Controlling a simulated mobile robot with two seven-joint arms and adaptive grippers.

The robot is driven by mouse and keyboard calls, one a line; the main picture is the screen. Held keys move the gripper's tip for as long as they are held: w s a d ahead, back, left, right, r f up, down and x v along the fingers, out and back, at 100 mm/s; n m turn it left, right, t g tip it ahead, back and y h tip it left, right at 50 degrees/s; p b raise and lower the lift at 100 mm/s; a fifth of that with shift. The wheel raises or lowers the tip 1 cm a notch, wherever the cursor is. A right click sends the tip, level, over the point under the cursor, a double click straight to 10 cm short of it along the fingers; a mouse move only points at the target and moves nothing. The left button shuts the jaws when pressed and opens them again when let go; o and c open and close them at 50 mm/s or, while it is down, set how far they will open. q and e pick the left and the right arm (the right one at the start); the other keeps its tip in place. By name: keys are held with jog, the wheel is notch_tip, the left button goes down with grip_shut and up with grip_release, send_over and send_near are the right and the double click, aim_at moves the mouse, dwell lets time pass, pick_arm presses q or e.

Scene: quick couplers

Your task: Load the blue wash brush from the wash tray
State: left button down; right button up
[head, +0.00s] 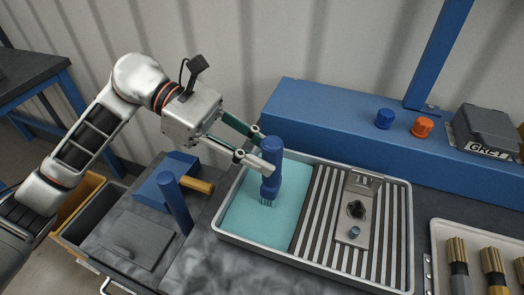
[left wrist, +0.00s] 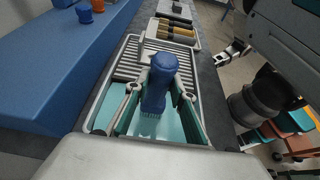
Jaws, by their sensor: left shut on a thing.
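The blue wash brush (head: 271,170) is upright, bristles down, over the teal area (head: 245,222) of the wash tray (head: 318,268). My left gripper (head: 262,153) is shut on its handle from the left. In the left wrist view the brush (left wrist: 160,82) stands between the two fingers (left wrist: 158,98).
A metal plate with a fitting (head: 357,208) lies on the tray's ribbed half. A blue ledge (head: 330,125) behind bears blue (head: 384,118) and orange (head: 422,127) knobs and a grey box (head: 485,132). Wooden-tipped brushes (head: 459,262) lie in a right tray.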

pick_arm(q)
jog(key=shift+f, duration=0.2)
dwell(0.3)
notch_tip(320, 180, up, 7)
jog(key=p, duration=0.2)
pick_arm(e)
jog(key=r, duration=0.1)
jog(key=w+r, duration=0.1)
jog(key=r, duration=0.1)
jog(key=shift+w+r+t, duration=0.25)
jog(key=shift+w+t, duration=0.05)
pick_arm(q)
jog(key=shift+r, duration=0.1)
dwell(0.6)
